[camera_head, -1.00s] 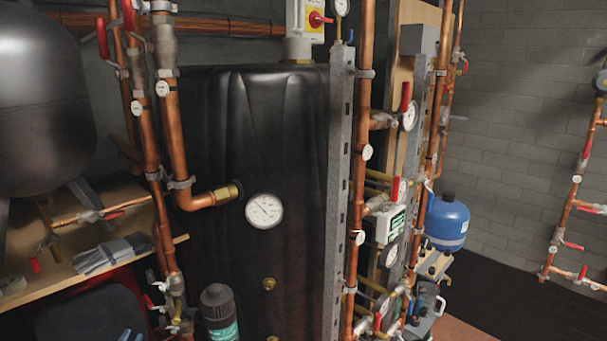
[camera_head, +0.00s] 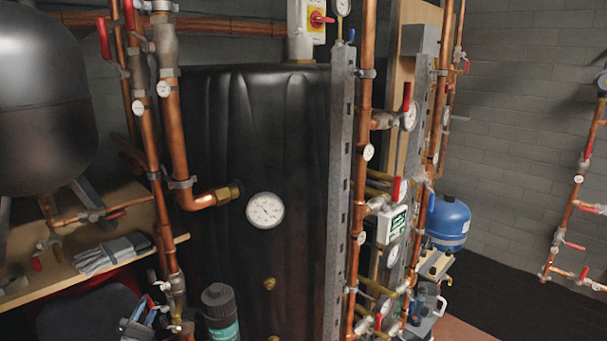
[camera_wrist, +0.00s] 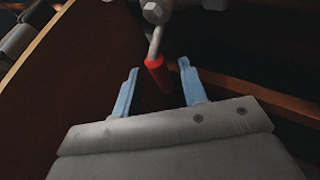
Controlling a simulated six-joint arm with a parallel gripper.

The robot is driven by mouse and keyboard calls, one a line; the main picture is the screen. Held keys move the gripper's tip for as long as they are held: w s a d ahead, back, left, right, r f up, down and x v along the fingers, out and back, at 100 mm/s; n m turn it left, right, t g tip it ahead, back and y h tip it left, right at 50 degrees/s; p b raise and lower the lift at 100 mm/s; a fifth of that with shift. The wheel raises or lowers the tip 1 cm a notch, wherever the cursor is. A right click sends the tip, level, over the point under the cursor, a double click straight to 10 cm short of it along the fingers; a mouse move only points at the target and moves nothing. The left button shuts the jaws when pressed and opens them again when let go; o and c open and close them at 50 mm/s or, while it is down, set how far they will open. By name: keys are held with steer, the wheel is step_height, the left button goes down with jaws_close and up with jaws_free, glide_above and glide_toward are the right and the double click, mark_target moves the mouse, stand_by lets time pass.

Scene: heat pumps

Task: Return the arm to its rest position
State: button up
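My gripper (camera_wrist: 158,66) is in the wrist view with its two pale blue fingers spread apart. A red valve handle (camera_wrist: 157,74) on a grey stem shows between the fingers, with a visible gap on each side. I cannot tell how deep it lies between them. In the head view, part of my gripper (camera_head: 140,318) shows small at the bottom left, beside the lower valves of the left copper pipes. No held thing shows.
Copper pipes (camera_head: 176,135) with red-handled valves stand close by. A dark tank (camera_head: 265,140) with a dial gauge (camera_head: 265,210) is behind them. A wooden shelf (camera_head: 75,268) carries grey gloves (camera_head: 112,252). A black canister (camera_head: 219,310) stands right of the lower valves.

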steer(key=shift+x, duration=1.1)
steer(key=shift+s+f+n, duration=0.1)
steer(key=shift+f+n, duration=0.05)
steer(key=shift+n, duration=0.25)
steer(key=shift+f+n+g+y, duration=0.2)
steer(key=shift+f+n+y, duration=0.05)
steer(key=shift+n+y, duration=0.35)
steer(key=shift+f+n+g+y, duration=0.2)
steer(key=shift+f+n+y, duration=0.05)
steer(key=shift+n+y, duration=0.3)
steer(key=shift+h, duration=0.25)
steer(key=shift+r+m+t+h, duration=0.2)
steer(key=shift+m+h, duration=0.15)
steer(key=shift+m, duration=0.35)
steer(key=shift+r+m+t+h, duration=0.25)
steer(key=shift+m+h, duration=0.1)
steer(key=shift+m, duration=0.3)
steer(key=shift+s+a, duration=0.2)
steer(key=shift+s, duration=0.1)
steer(key=v, duration=1.3)
steer(key=shift+s, duration=0.15)
steer(key=shift+a+f, duration=0.1)
steer(key=shift+f, duration=0.05)
